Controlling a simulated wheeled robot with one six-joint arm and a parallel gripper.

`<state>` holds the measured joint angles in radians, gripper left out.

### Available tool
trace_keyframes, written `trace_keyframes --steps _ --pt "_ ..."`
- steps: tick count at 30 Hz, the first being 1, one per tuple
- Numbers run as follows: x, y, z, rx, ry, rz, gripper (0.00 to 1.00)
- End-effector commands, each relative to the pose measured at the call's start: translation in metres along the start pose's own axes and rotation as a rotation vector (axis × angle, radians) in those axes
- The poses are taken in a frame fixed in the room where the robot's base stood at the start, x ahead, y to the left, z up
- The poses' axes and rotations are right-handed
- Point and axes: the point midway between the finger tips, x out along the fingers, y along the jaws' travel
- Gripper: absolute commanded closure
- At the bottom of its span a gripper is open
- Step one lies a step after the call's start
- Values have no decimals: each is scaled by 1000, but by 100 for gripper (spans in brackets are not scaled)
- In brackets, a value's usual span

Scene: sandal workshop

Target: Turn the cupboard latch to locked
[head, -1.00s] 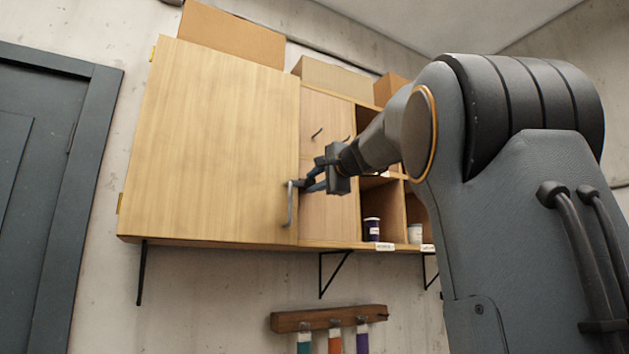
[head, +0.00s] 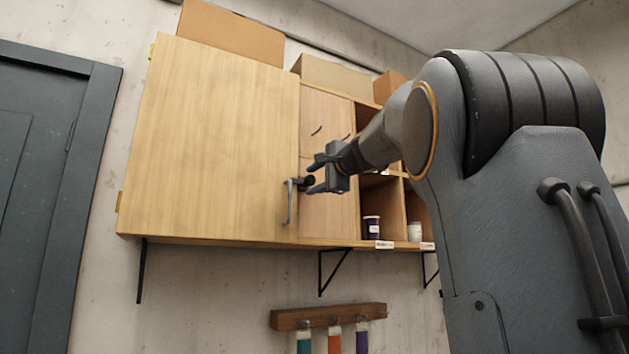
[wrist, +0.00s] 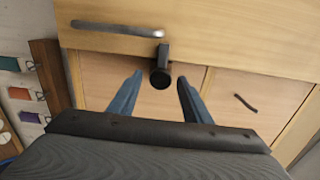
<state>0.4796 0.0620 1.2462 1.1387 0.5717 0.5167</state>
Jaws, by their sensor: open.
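The cupboard door (head: 215,140) is shut, pale wood, with a grey bar handle (head: 289,207) at its lower right edge. The dark latch (head: 309,181) sits beside the handle. In the wrist view the latch shows as a round black knob (wrist: 160,78) on the neighbouring panel, with a short arm pointing up across the door edge. My gripper (head: 312,175) is open, its two blue-grey fingers either side of the latch and apart from it. In the wrist view my gripper (wrist: 158,88) has the knob in the gap between its fingers, beyond the tips.
Small drawers (head: 325,125) and open cubbies with a purple jar (head: 371,227) and a white jar (head: 414,231) stand right of the door. Boxes (head: 235,32) lie on top. A wooden rack (head: 328,317) with coloured tools hangs below.

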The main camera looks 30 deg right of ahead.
Motion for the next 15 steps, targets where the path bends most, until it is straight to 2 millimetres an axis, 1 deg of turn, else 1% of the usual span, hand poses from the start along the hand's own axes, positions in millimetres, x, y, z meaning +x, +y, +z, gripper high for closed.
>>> trace_keyframes --steps 2,5,12,15 --pt "-4 0 0 -1 0 -1 56" --pt "-15 0 0 -2 2 -3 56" --pt "-54 2 -1 -1 3 -2 56" --pt "-66 2 -2 0 3 -1 56"
